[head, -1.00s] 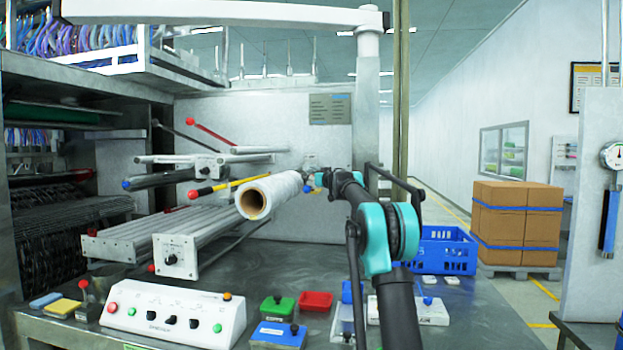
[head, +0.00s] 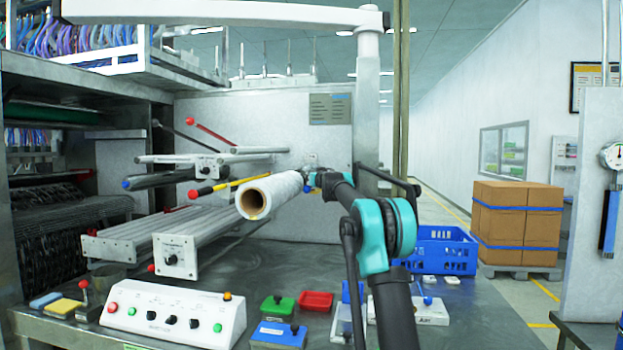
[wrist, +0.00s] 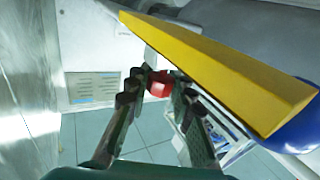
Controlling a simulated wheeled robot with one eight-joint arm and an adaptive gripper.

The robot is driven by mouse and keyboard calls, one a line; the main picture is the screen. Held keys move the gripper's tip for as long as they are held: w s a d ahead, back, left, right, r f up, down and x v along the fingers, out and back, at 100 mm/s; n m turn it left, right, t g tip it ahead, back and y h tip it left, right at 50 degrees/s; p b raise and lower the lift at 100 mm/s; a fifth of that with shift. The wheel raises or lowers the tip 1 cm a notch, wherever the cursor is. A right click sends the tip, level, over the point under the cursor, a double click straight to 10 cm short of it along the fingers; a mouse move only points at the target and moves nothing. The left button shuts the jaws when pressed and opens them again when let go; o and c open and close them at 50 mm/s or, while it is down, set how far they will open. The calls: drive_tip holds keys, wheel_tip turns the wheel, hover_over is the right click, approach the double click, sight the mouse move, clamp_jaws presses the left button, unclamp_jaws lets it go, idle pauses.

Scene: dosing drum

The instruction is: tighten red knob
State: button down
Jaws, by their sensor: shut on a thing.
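The red knob (wrist: 159,84) shows in the wrist view between the fingertips of my gripper (wrist: 160,80). The fingers are shut on it, one on each side, and partly cover it. In the head view my gripper (head: 313,182) is at the back panel of the machine, just right of the far end of the white roll. The red knob cannot be made out there, as my gripper and arm hide that spot.
A yellow bar (wrist: 225,75) with a blue end runs close beside my fingers in the wrist view. The white roll (head: 285,186) lies left of my gripper. A control box (head: 170,312), small trays and a blue crate (head: 448,250) stand on the table below.

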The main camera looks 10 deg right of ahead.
drive_tip(key=shift+m+h, duration=2)
drive_tip(key=shift+h, duration=1.1)
drive_tip(key=c, duration=1.3)
unclamp_jaws()
drive_tip(key=shift+s, duration=0.1)
drive_tip(key=s+a, duration=0.2)
drive_tip(key=s, duration=0.9)
drive_tip(key=shift+s, duration=0.35)
